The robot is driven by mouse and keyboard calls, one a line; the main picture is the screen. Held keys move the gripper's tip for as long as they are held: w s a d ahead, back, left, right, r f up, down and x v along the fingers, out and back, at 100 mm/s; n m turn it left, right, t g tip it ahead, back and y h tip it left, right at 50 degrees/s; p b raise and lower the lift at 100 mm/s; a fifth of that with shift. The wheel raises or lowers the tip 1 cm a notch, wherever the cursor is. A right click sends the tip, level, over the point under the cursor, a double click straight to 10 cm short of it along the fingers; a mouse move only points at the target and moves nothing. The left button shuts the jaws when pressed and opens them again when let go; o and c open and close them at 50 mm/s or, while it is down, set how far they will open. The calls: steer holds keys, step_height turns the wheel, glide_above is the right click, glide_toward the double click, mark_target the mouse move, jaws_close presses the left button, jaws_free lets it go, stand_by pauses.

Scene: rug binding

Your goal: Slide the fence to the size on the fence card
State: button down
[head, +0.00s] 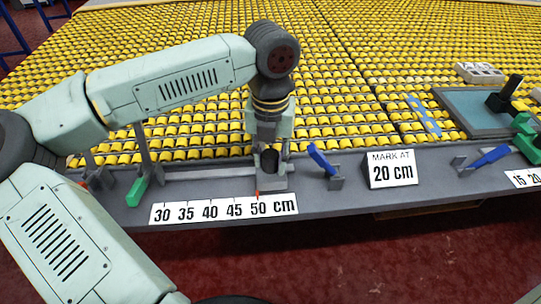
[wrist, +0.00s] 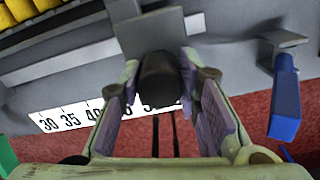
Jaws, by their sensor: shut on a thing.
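The fence (head: 273,184) is a grey block with a black knob, on a rail along the grey bench edge. Its red pointer (head: 257,191) stands at about the 50 mark of the white scale (head: 224,209), which reads 30 to 50 cm. My gripper (head: 270,152) is shut on the fence's black knob; in the wrist view the fingers flank the knob (wrist: 160,80), with the grey fence plate (wrist: 150,32) beyond. The pointer is hidden there. A white card (head: 392,169) reads "MARK AT 20 cm". I see no card naming a fence size.
A blue lever (head: 322,160) stands just right of the fence, and another blue lever (head: 490,157) is farther right. A green lever (head: 137,190) is at the rail's left end. Yellow rollers (head: 340,70) fill the area behind. The rail left of the fence looks clear.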

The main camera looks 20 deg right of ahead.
stand_by(0.3)
steer(key=a+b, duration=0.1)
steer(key=a, duration=0.1)
steer(key=w+a+b, duration=0.1)
steer(key=a+b, duration=0.1)
steer(key=shift+w+a+f, duration=0.15)
steer(key=shift+w+a, duration=0.05)
steer(key=shift+a, duration=0.35)
steer(key=shift+d, duration=0.1)
steer(key=c, duration=1.2)
jaws_free()
steer(key=shift+r, duration=0.2)
step_height(320, 180, up, 12)
